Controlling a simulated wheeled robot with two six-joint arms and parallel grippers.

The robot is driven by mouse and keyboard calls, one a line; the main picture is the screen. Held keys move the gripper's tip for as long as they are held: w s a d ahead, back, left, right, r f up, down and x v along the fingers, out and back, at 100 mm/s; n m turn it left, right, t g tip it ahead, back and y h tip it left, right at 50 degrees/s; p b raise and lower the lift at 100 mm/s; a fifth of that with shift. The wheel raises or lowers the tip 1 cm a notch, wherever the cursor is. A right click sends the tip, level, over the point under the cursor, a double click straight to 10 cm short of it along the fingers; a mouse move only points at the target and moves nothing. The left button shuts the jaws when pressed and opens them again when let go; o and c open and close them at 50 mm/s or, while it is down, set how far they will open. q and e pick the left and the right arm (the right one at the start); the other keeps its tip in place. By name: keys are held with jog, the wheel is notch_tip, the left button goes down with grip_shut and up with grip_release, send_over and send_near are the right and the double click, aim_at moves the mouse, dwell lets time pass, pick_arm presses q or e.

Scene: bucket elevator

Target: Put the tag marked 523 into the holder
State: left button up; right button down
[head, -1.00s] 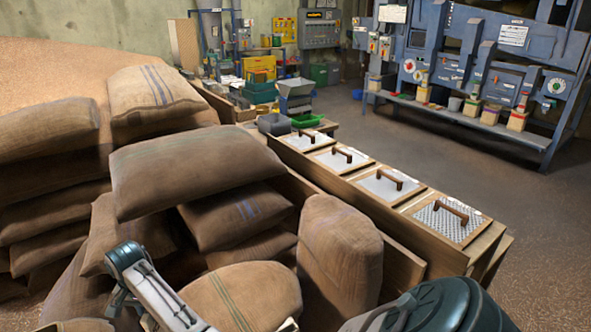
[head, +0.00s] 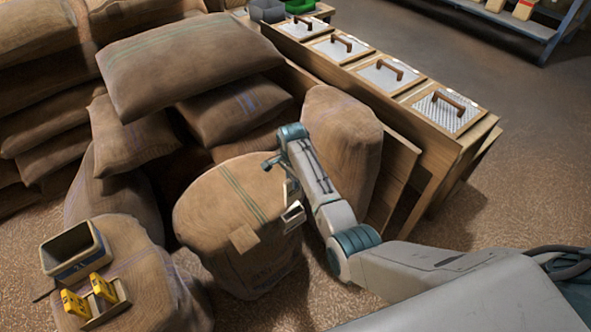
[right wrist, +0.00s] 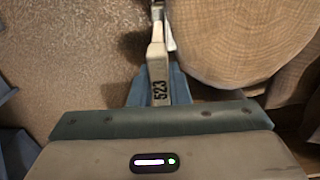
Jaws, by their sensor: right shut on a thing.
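In the head view my right gripper (head: 288,187) is beside the right edge of a large round-topped sack (head: 215,205). A small white piece with a dark opening (head: 293,214) shows just below it; I cannot tell whether it is the holder, or whether the tag touches it. My left gripper is not in view.
At lower left, a small bin (head: 75,250) and a wooden rack (head: 108,316) with yellow tags (head: 102,287) stand on a sack. A small tan patch (head: 243,238) is on the large sack's side. An upright sack (head: 343,140) stands close to my right arm. A bench (head: 440,165) with lidded compartments is behind.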

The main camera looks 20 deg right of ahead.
aim_at(292, 200)
jog(key=shift+f, duration=0.3)
notch_tip(292, 200, down, 6)
jog(key=b, duration=0.6)
jog(key=shift+r, duration=0.2)
jog(key=shift+f, duration=0.45)
jog(key=shift+a, duration=0.1)
jog(key=shift+f, duration=0.35)
dwell(0.4)
jog(key=shift+f+b, duration=0.4)
jog(key=shift+f, duration=0.45)
jog(key=shift+f+b, duration=0.65)
jog(key=shift+f, duration=0.35)
